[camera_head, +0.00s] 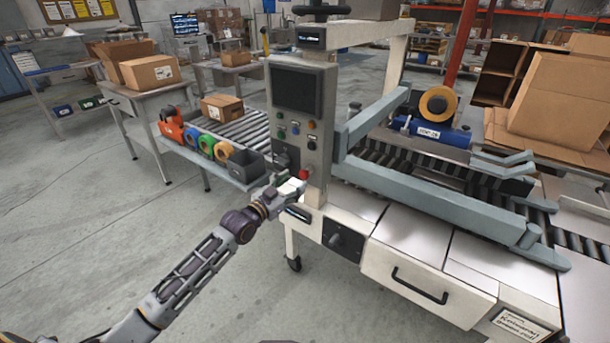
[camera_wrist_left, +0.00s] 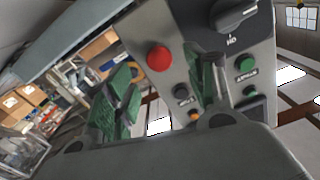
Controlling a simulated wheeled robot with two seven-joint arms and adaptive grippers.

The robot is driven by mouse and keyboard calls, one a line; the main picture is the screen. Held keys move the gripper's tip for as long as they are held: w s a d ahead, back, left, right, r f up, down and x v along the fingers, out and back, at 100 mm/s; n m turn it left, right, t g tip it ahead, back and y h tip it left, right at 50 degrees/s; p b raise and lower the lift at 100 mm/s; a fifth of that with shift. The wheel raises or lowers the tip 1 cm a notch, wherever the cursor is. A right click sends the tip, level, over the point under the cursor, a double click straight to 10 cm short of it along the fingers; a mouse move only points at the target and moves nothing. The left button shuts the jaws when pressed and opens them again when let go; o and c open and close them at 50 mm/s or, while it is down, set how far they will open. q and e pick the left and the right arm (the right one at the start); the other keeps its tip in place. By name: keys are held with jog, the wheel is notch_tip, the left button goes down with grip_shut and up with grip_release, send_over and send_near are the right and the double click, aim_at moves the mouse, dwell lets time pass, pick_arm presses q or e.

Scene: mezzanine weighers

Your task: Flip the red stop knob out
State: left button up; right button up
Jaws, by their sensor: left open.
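The red stop knob (camera_head: 304,174) is a small round red cap low on the grey control panel (camera_head: 300,135) of the machine. In the left wrist view the red stop knob (camera_wrist_left: 159,58) shows whole, in the gap between the two green-padded fingers. My left gripper (camera_head: 291,187) is open and empty, just below and to the left of the knob in the head view. In the left wrist view my left gripper (camera_wrist_left: 160,72) has its fingers spread to either side of the knob. I cannot tell whether they touch the panel. My right gripper is not in view.
A black rotary switch (camera_wrist_left: 236,14) and a green button (camera_wrist_left: 245,63) sit beside the knob on the panel. A grey bin (camera_head: 247,167) and several tape rolls lie left of the panel. A pale guard rail (camera_head: 420,195) runs to the right. The floor at left is clear.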

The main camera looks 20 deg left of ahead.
aim_at(303, 176)
pick_arm(q)
jog(key=shift+x, duration=2)
jog(key=shift+b+x, duration=0.3)
jog(key=shift+x, duration=0.85)
jog(key=shift+w+d+f, duration=0.1)
jog(key=shift+w+d, duration=0.05)
jog(key=shift+w, duration=0.3)
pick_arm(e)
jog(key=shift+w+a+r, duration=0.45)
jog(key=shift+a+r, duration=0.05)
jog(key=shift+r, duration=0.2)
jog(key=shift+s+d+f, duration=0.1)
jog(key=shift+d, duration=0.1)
